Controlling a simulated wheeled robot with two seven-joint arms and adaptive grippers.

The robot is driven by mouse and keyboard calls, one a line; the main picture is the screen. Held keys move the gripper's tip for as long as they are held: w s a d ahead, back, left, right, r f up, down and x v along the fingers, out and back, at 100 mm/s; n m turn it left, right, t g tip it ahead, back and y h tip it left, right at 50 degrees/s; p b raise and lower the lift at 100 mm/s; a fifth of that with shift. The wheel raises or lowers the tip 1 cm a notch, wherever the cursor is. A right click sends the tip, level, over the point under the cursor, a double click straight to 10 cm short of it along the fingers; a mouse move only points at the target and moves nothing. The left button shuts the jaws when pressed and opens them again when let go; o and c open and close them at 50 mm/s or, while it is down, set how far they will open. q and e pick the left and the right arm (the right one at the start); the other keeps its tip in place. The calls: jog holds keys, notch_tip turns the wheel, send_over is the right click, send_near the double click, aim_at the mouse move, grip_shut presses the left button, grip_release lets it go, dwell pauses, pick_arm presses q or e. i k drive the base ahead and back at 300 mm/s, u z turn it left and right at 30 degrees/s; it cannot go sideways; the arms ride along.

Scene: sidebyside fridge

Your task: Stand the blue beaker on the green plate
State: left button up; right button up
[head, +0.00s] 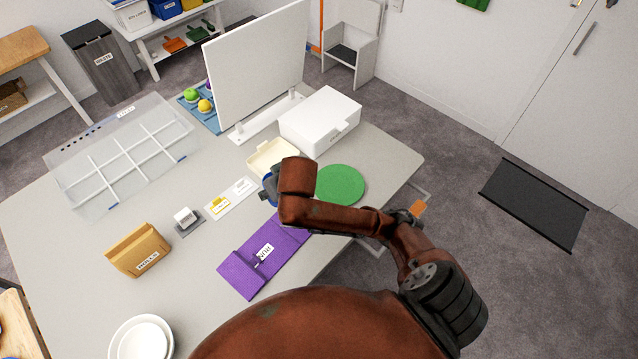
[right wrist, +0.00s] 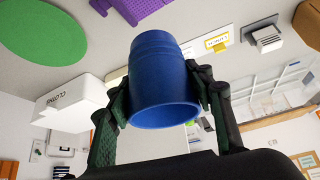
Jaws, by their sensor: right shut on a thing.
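The blue beaker (right wrist: 163,80) is between the two fingers of my right gripper (right wrist: 163,103) in the right wrist view, with a finger on each side of it. That view is upside down; the beaker's open rim points away from the table, so it looks about upright. In the head view my right gripper (head: 269,188) is mostly hidden by its own arm. The green plate (head: 341,184) lies flat and empty on the table to the right of it, and also shows in the right wrist view (right wrist: 52,32). My left gripper is not in view.
A purple folded mat (head: 250,275) lies in front of the gripper. A cream open box (head: 262,158) and a white box (head: 335,118) stand behind it. A white card (head: 231,199), a small white block (head: 186,217) and a brown packet (head: 138,250) lie to the left.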

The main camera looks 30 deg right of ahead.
aim_at(338, 185)
jog(key=u, duration=2.85)
jog(key=k, duration=2.05)
jog(key=z, duration=2.05)
